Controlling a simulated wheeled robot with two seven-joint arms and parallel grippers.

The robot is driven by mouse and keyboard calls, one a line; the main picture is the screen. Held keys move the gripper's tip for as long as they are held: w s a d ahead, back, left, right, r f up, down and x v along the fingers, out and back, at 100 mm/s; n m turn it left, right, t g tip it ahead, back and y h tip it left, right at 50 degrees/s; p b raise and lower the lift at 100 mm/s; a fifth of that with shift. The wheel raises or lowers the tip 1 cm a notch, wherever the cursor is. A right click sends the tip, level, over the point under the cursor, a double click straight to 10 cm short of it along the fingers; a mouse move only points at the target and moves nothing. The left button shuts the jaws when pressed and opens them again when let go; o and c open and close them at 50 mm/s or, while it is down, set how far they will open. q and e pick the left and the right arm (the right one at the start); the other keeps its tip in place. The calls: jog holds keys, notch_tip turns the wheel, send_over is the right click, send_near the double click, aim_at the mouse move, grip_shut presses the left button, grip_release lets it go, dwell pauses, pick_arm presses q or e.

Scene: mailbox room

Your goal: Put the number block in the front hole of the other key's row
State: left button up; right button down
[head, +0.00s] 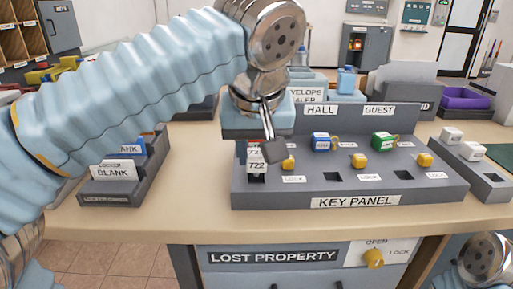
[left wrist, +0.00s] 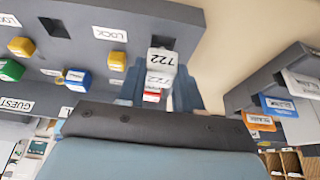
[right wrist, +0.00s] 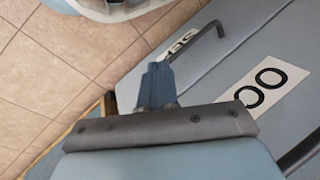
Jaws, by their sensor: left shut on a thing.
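My left gripper (head: 266,143) is shut on the white number block (head: 257,164), marked 722. It holds the block at the left end of the grey key panel (head: 350,201), over or in the front left hole; I cannot tell how deep. The block also shows between the fingers in the left wrist view (left wrist: 162,60). A red piece (left wrist: 152,97) sits just behind it. A blue key piece (head: 322,141) stands under HALL and a green one (head: 382,141) under GUEST. The front holes (head: 332,177) and (head: 403,175) are empty. My right gripper (right wrist: 157,85) looks shut and empty.
Yellow blocks (head: 358,160) stand on the panel beside LOCK labels. White blocks (head: 452,135) sit in a grey tray (head: 492,184) at right. A card holder (head: 125,188) stands at left. A lost property drawer (head: 285,268) is below the counter, near my right gripper.

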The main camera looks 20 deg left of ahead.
pick_arm(q)
jog(key=shift+f, duration=0.55)
jog(key=shift+f+b, duration=0.1)
jog(key=shift+b, duration=0.2)
jog(key=shift+f, duration=0.3)
jog(key=o, duration=1.1)
notch_tip(320, 180, up, 3)
jog(key=p, duration=0.2)
jog(key=shift+p, duration=0.35)
notch_tip(320, 180, up, 2)
jog(key=shift+r+p, duration=0.1)
jog(key=shift+p, duration=0.45)
jog(key=shift+r, duration=0.95)
